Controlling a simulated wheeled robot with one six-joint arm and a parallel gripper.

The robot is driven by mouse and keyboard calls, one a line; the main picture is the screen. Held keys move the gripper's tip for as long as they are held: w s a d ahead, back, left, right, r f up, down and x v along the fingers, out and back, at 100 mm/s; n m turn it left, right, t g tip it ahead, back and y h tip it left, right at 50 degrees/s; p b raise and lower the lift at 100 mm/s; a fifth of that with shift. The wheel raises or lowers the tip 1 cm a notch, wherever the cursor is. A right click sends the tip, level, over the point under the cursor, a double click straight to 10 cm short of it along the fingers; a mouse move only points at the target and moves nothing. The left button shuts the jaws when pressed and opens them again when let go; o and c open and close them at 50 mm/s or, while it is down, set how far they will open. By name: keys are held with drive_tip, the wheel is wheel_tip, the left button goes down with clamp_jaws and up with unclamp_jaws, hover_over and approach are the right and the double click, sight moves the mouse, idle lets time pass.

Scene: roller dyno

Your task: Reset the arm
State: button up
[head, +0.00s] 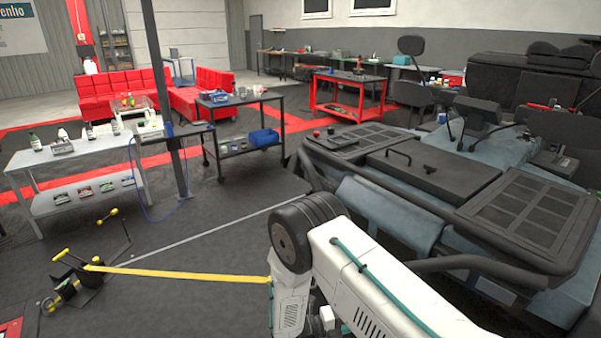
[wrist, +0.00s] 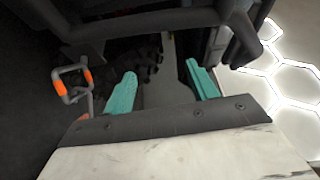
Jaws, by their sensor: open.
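My arm is white with a dark elbow and reaches up from the bottom of the head view, bending down near the middle. My gripper shows in the wrist view (wrist: 160,88) with two teal fingers spread wide apart. Nothing is held between them. Dark machine parts lie beyond the fingers, too dim to tell apart. In the head view the fingertips are hidden or out of frame.
A large dark vehicle with a tubular frame (head: 400,190) stands close on the right. A yellow strap (head: 180,273) runs from a floor stand on the left to behind my arm. A grey bench (head: 85,155), black cart (head: 240,125) and red cart (head: 348,95) stand farther back.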

drive_tip(key=s+d+r+m+g, duration=0.1)
drive_tip(key=s+d+m+g, duration=0.1)
drive_tip(key=s+m+g, duration=0.35)
drive_tip(key=s+d+r+m+t+y, duration=0.1)
drive_tip(key=s+d+r+m+y, duration=0.2)
drive_tip(key=s+r+m+y, duration=0.3)
drive_tip(key=s+d+r+m+t+y, duration=0.1)
drive_tip(key=s+d+r+m+y, duration=0.1)
drive_tip(key=s+r+m+y, duration=0.3)
drive_tip(key=s+d+r+m+t+y, duration=0.1)
drive_tip(key=s+d+r+m+y, duration=0.2)
drive_tip(key=s+r+m, duration=0.9)
wheel_tip(320, 180, up, 18)
drive_tip(key=m+y, duration=0.3)
drive_tip(key=m, duration=0.7)
drive_tip(key=shift+s+d+y, duration=0.2)
drive_tip(key=shift+d+y, duration=0.1)
drive_tip(key=shift+d, duration=0.05)
drive_tip(key=shift+r, duration=0.1)
